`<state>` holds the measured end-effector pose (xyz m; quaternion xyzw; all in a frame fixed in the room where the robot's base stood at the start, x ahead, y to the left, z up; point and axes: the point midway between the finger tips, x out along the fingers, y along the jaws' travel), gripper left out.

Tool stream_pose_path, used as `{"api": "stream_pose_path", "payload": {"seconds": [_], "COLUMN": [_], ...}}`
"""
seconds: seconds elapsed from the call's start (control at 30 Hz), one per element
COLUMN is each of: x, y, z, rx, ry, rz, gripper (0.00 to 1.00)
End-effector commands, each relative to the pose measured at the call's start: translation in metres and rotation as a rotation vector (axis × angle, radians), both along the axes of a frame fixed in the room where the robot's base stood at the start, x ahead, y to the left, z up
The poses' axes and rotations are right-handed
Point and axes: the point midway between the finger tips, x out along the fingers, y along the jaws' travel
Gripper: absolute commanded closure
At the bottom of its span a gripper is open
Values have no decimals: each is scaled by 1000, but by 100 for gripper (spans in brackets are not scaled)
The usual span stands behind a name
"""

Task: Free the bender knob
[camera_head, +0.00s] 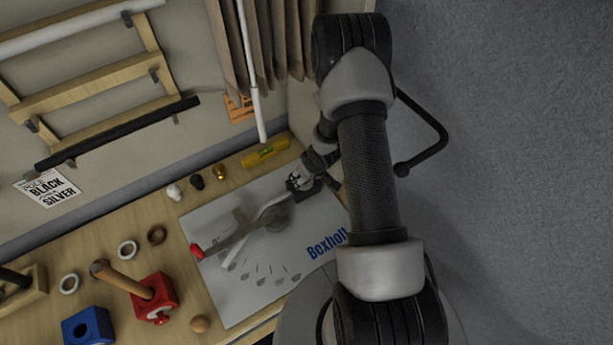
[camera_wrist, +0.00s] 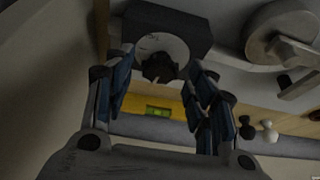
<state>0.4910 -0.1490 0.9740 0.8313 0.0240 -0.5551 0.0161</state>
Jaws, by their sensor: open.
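A dark block (camera_wrist: 190,22) with a pale round dial carries the dark bender knob (camera_wrist: 158,70). My gripper (camera_wrist: 162,60) is open, its two fingers on either side of the knob, with gaps visible. Contact is not visible. In the head view my gripper (camera_head: 313,178) is at the board's upper right, partly hidden.
A yellow level (camera_head: 265,153) lies behind the board, with several small knobs (camera_head: 197,182) left of it. A red block (camera_head: 154,298) with a wooden rod, a blue block (camera_head: 88,327) and rings (camera_head: 127,250) stand left. Cloth (camera_head: 285,40) and a white rod hang behind.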

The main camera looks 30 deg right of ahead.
Motion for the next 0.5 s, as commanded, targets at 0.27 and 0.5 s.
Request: {"api": "stream_pose_path", "payload": {"seconds": [0.27, 0.5], "x": [-24, -79], "y": [-2, -5], "z": [11, 11], "rx": [3, 2], "ry": [3, 3], "rz": [-5, -6], "gripper": [49, 49]}}
